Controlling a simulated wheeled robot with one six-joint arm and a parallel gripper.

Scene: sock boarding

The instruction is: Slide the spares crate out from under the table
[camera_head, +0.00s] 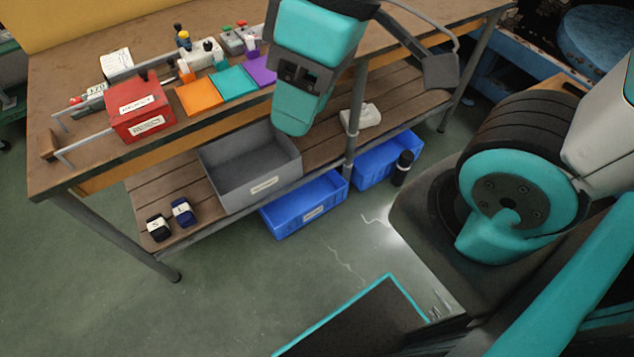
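Two blue crates stand on the floor beneath the table's lower shelf. The nearer blue crate (292,217) has a pale label on its front, too small to read. Its front sticks out past the shelf edge, and the shelf hides its back. The farther blue crate (374,169) is to its right, behind a table leg, also partly hidden. I cannot tell which is the spares crate. A teal end part of my arm hangs in front of the tabletop, above and apart from both crates. I cannot make out my gripper's fingers or whether they hold anything.
A grey bin (232,196) sits on the lower shelf (146,196) near two dark rolled items. A black bottle (402,168) stands beside the farther crate. The tabletop holds a red box (139,107) and coloured squares.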

